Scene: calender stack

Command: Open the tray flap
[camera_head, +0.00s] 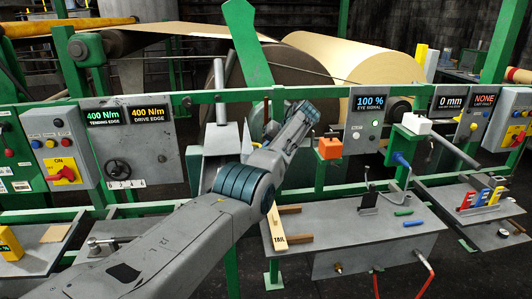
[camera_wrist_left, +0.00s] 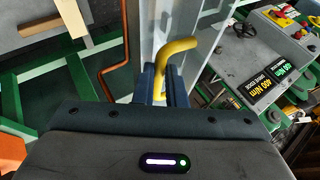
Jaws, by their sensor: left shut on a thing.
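My left gripper (camera_wrist_left: 162,82) is shut on a yellow bent handle (camera_wrist_left: 180,46) in the left wrist view. The handle rises between the two dark fingers and bends right. It lies in front of a light grey panel (camera_wrist_left: 196,20), which looks like the tray flap. In the head view my left arm reaches in to the machine's middle, and its fingertips and the yellow handle cannot be made out. A grey sloped panel (camera_head: 222,140) stands left of my wrist; I cannot tell whether it is the same panel. My right gripper is in neither view.
Green rails and posts (camera_head: 321,165) frame the machine. A grey table (camera_head: 350,240) with a wooden piece marked TAIL (camera_head: 279,228) is below. Large rolls (camera_head: 350,70) lie behind.

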